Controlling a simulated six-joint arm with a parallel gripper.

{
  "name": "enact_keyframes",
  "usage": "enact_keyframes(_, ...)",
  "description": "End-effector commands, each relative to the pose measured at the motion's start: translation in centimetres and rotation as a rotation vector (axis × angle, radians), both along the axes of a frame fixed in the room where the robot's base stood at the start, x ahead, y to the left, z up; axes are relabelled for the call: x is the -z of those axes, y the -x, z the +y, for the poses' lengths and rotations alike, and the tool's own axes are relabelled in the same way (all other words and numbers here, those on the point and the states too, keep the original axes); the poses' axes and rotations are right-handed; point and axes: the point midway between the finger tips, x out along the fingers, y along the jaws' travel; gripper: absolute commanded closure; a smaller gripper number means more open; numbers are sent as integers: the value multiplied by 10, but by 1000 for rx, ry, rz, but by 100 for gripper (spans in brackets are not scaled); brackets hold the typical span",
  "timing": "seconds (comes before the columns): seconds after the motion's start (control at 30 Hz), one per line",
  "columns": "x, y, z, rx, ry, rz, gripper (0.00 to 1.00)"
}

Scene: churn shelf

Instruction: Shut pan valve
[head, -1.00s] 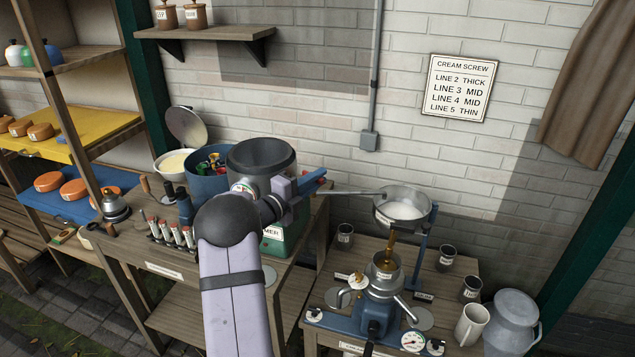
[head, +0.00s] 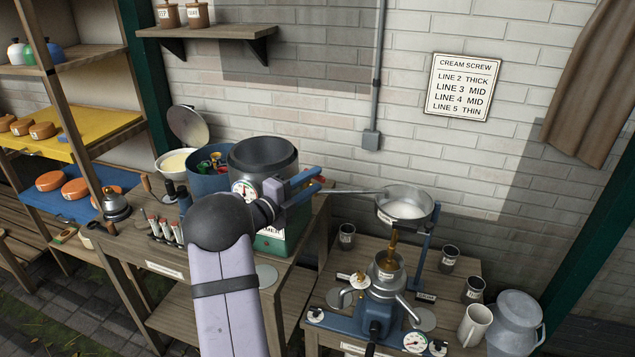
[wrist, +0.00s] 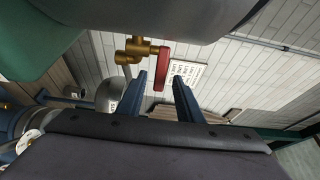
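My gripper (head: 314,183) is open and empty beside the grey vat (head: 262,160), its two blue fingers apart. In the wrist view, my gripper (wrist: 168,80) has its fingertips close to a brass valve (wrist: 137,48) with a red lever (wrist: 162,68). The lever lies near the left fingertip; I cannot tell whether they touch. The pan (head: 405,206), holding white liquid, stands to the right on a blue stand, with a brass-coloured outlet (head: 392,236) below it. I cannot tell whether liquid runs there.
The separator (head: 383,285) with its handles and dial stands under the pan. Several dark cups (head: 449,257), a white mug (head: 474,325) and a large can (head: 514,322) stand to the right. A sign (head: 463,86) hangs on the brick wall.

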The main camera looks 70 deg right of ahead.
Motion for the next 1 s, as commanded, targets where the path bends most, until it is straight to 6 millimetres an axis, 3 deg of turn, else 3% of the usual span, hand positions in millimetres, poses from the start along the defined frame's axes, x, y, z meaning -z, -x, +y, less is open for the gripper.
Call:
enact_keyframes(0.3,1,-15,35,-1,1,0,67)
enact_keyframes(0.67,0,-17,41,1,0,0,67)
enact_keyframes(0.73,0,-17,41,1,1,0,78)
enact_keyframes(0.77,-1,-16,41,1,2,1,78)
enact_keyframes(0.87,-11,-11,37,-2,16,6,78)
enact_keyframes(1.0,-43,7,26,-15,69,28,78)
